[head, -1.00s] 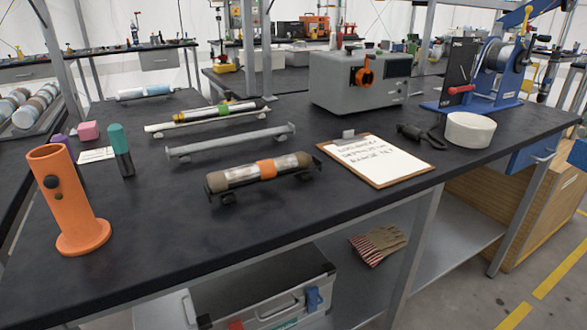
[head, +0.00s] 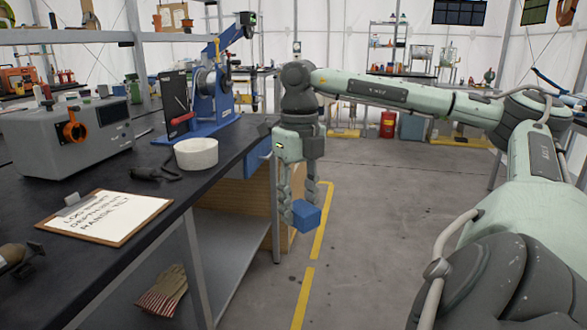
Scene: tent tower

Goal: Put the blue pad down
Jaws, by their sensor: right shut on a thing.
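My right gripper (head: 300,200) hangs pointing down, off the right edge of the bench, over the floor. It is shut on the blue pad (head: 306,216), a small blue block at its fingertips. The pad is in the air and touches nothing else that I can see. The black bench top (head: 150,199) lies to the left of the gripper. My left gripper is not in the head view.
On the bench are a clipboard (head: 105,217), a white ring (head: 197,153), a grey box with an orange knob (head: 65,135) and a blue machine (head: 210,100). Gloves (head: 163,292) lie on the lower shelf. The floor (head: 370,200) right of the bench is clear.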

